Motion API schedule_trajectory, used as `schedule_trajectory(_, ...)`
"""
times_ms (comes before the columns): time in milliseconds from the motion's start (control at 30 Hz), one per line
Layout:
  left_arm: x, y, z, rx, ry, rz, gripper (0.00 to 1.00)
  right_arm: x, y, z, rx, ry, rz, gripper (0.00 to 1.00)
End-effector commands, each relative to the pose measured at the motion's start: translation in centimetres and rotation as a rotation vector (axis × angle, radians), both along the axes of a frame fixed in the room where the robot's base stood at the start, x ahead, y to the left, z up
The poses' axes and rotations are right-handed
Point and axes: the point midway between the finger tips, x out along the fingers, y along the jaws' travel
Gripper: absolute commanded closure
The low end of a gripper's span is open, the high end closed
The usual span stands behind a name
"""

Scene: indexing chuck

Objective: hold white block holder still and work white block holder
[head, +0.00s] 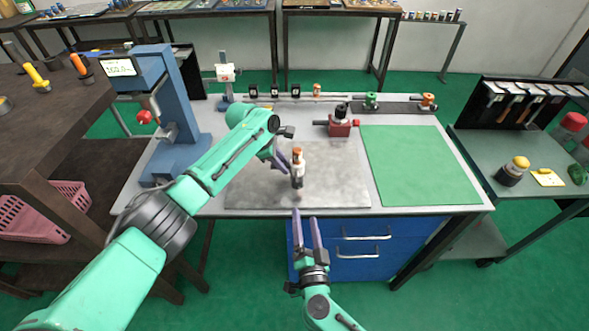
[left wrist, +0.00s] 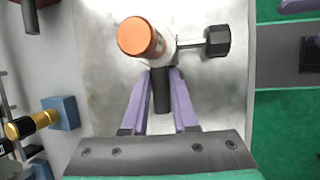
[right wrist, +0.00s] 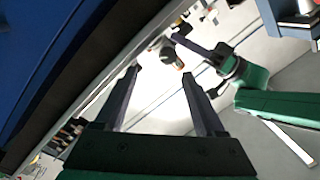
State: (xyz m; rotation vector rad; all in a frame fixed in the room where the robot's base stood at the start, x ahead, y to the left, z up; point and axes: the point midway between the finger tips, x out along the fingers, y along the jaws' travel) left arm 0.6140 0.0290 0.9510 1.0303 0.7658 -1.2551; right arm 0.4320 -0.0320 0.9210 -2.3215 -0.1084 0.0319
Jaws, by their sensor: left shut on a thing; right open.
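The white block holder (head: 297,168) is upright over the grey plate, with an orange round top and a white body. In the left wrist view its orange top (left wrist: 138,37) faces the camera, and a black knob (left wrist: 217,41) sticks out to the right. My left gripper (head: 285,162) is shut on it, with the purple fingers around a dark stem below the white body. My right gripper (head: 306,228) is open and empty, in front of the table edge and nearer than the holder. The holder shows dark between and beyond its fingers in the right wrist view (right wrist: 172,56).
The grey plate (head: 245,190) has free room around the holder. A red block with a black knob (head: 339,124) stands behind, and a green mat (head: 415,165) lies right. A blue press (head: 175,110) stands left. Blue drawers (head: 360,248) are under the table front.

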Motion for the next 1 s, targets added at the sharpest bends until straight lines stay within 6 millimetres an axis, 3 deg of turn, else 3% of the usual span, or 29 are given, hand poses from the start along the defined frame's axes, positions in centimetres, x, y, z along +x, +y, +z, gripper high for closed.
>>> schedule_trajectory(200, 0.0, 0.0, -0.1, 0.001, 0.002, 0.000, 1.00, 0.8, -1.9, -5.2, -0.181, 0.013, 0.071, 0.28)
schedule_trajectory(467, 0.0, 0.0, 0.0, 0.000, -0.001, 0.001, 1.00, 0.2, -4.2, -11.2, -0.352, 0.091, 0.161, 0.28)
schedule_trajectory(1000, 0.1, 0.0, 0.1, 0.000, -0.003, 0.001, 1.00, -4.5, -9.3, -22.7, -0.602, 0.356, 0.332, 0.28)
